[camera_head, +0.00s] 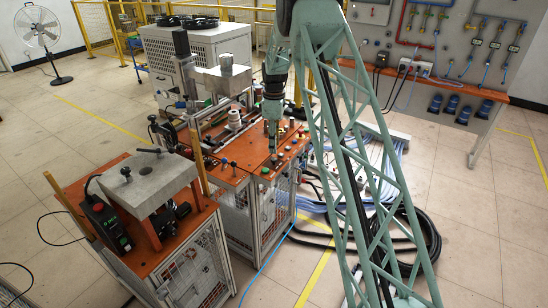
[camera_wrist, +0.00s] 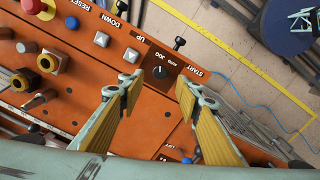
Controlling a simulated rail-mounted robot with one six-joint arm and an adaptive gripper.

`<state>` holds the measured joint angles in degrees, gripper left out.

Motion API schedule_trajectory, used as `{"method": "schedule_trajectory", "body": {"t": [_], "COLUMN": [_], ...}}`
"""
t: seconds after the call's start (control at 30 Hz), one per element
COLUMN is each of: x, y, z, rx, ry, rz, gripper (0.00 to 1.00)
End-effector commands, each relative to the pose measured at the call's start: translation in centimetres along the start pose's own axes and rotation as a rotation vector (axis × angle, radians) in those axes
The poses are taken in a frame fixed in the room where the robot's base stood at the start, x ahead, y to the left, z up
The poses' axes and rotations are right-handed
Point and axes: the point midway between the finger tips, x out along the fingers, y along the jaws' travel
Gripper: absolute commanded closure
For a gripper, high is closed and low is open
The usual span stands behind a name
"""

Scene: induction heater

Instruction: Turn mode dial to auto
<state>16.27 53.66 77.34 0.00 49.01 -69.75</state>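The mode dial (camera_wrist: 160,72) is a small black round knob on a dark square plate in the orange control panel (camera_wrist: 80,65). Its labels read AUTO and JOG, upside down in the wrist view. A small light mark shows on the knob, but its exact setting is hard to tell. My gripper (camera_wrist: 159,86) is open and empty, its yellow-padded fingers on either side of the dial in this view. Whether they touch it cannot be told. In the head view my gripper (camera_head: 272,142) points down over the panel; the dial is too small to make out there.
Grey buttons labelled UP (camera_wrist: 132,55) and DOWN (camera_wrist: 102,39) lie left of the dial. A blue button (camera_wrist: 72,22), a red mushroom button (camera_wrist: 32,6) and yellow-collared knobs are further left. A black lever (camera_wrist: 180,43) stands close by at upper right.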

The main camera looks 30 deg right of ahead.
Motion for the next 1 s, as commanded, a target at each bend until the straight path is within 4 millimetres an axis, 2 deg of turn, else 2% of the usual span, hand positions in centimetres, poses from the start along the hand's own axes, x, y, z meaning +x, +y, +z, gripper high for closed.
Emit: {"method": "schedule_trajectory", "body": {"t": [0.3,0.5,0.7,1.0], "x": [4.3,6.2,7.0,7.2], "y": [-0.1,0.0,0.0,0.0], "z": [0.0,0.0,0.0,0.0], "rx": [0.000,0.000,0.000,0.000], "ry": [-0.001,0.000,0.000,0.000], "rz": [-0.001,0.000,0.000,0.000], "gripper": [0.69,0.69,0.69,0.69]}}
